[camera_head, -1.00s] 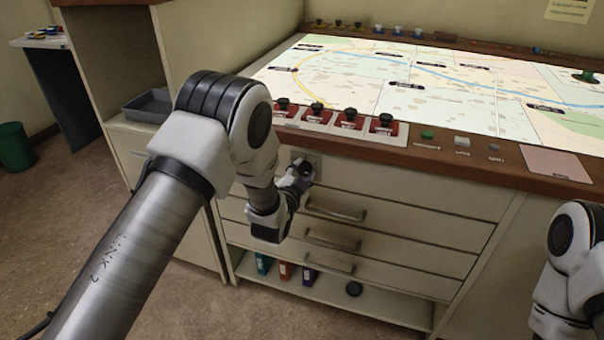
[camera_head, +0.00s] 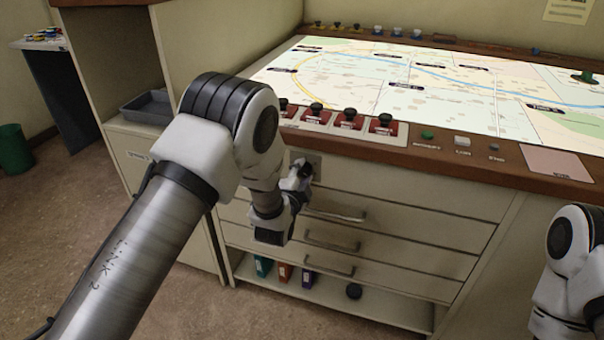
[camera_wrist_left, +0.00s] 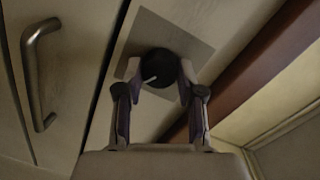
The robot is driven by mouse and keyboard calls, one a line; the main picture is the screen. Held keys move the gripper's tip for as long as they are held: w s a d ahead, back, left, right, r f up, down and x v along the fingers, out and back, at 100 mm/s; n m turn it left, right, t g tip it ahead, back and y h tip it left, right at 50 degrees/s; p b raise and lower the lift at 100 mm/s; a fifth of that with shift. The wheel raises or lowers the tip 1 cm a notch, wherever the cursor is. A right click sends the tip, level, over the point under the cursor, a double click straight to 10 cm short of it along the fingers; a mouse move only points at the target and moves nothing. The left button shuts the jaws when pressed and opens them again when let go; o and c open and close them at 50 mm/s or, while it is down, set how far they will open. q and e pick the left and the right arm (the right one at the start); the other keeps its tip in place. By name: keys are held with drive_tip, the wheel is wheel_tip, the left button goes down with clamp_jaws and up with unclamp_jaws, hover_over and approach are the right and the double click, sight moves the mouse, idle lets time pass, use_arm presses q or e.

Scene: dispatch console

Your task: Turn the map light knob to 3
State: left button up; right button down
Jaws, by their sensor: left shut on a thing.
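The map light knob (camera_wrist_left: 158,70) is a round black knob with a white pointer line, on a grey square plate (camera_wrist_left: 176,33) on the console front. In the left wrist view my left gripper (camera_wrist_left: 158,82) is shut on the knob, with a finger on each side of it. In the head view my left gripper (camera_head: 302,172) is at the same plate (camera_head: 312,158), just below the tabletop edge, and mostly covers the knob. The numbers around the knob are not readable. My right arm shows at the right edge, but its gripper is out of view.
Drawers with bar handles (camera_head: 336,214) lie right beside and below the knob. The wooden console edge (camera_head: 400,152) runs just above it. Red-based black knobs (camera_head: 348,118) stand on top along the edge. An open shelf (camera_head: 330,292) with binders is below.

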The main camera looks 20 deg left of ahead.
use_arm(q)
drive_tip(key=o, duration=1.1)
drive_tip(key=shift+o, duration=0.2)
drive_tip(key=s+r, duration=0.1)
drive_tip(key=s, duration=1.1)
drive_tip(key=shift+d, duration=0.15)
